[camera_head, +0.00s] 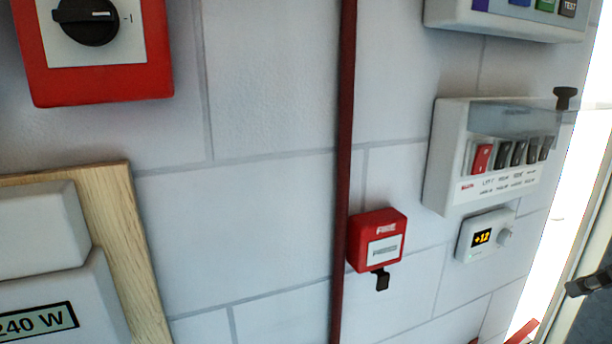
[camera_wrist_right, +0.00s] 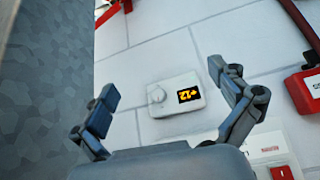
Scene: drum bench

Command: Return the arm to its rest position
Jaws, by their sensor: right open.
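My right gripper (camera_wrist_right: 163,80) shows in the right wrist view with its two grey-blue fingers spread wide and nothing between them. Beyond the fingers, a small white thermostat (camera_wrist_right: 175,97) with a dial and an orange "+12" display is on the wall, upside down in this view. I see a gap of bare wall around it and no finger clearly touching it. The thermostat also shows in the head view (camera_head: 485,236), at the right. Neither gripper can be clearly made out in the head view. My left gripper is not in view.
A red fire call box (camera_head: 377,240) sits beside a dark red vertical pipe (camera_head: 345,150). Above the thermostat is a white switch box (camera_head: 445,160) with a clear cover. A red rotary switch panel (camera_head: 150,85) is upper left, above a wooden board (camera_head: 125,220). Bare wall lies between.

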